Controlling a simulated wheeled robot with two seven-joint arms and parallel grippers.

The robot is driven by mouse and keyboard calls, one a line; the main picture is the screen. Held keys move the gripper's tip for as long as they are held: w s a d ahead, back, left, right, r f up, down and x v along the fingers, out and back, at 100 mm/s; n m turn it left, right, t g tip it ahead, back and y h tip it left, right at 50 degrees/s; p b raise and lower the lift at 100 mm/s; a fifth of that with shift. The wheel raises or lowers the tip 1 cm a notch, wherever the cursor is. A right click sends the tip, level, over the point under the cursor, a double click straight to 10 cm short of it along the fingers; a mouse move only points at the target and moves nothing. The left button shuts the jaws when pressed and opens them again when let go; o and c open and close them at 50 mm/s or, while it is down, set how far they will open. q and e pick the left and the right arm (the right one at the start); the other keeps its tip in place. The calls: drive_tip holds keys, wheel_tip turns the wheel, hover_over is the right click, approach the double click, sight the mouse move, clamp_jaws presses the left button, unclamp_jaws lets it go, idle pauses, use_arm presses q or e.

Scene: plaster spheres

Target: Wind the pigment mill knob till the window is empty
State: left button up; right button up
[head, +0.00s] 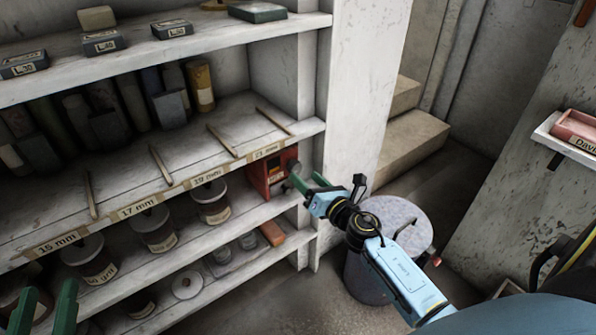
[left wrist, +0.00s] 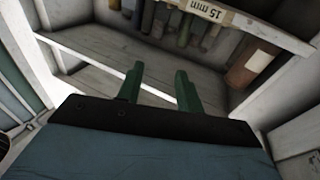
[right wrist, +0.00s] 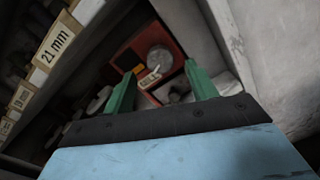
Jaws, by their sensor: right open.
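The red pigment mill (head: 258,176) stands on the shelf below the 21 mm label, at the right end. In the right wrist view the mill (right wrist: 128,58) shows a round grey knob (right wrist: 158,57) on its face. A small orange patch (right wrist: 138,69), perhaps the window, is beside the knob, with a pale tag (right wrist: 150,77) below. My right gripper (head: 298,183) is open and empty in front of the mill; its fingers (right wrist: 162,90) point at the face, apart from the knob. My left gripper (head: 43,305) is open and empty at the lower left; it also shows in the left wrist view (left wrist: 158,82).
Lidded jars (head: 212,205) stand left of the mill on the same shelf. Wooden sticks (head: 222,141) lie on the shelf above. The white upright (head: 355,100) bounds the shelves on the right. A grey drum (head: 400,222) stands on the floor below my right arm.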

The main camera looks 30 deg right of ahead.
sight(298, 170)
use_arm(q)
drive_tip(key=shift+s+d+r+t+h, duration=0.1)
drive_tip(key=shift+s+r+t+h, duration=0.1)
drive_tip(key=shift+r+t, duration=0.4)
drive_tip(key=shift+s+d+r+t+h, duration=0.1)
drive_tip(key=shift+r+t+h, duration=0.15)
drive_tip(key=shift+r, duration=0.5)
use_arm(e)
drive_tip(key=shift+w+a, duration=0.1)
drive_tip(key=shift+w, duration=2.4)
drive_tip(key=c, duration=1)
use_arm(q)
drive_tip(key=shift+w, duration=0.1)
drive_tip(key=shift+f, duration=0.15)
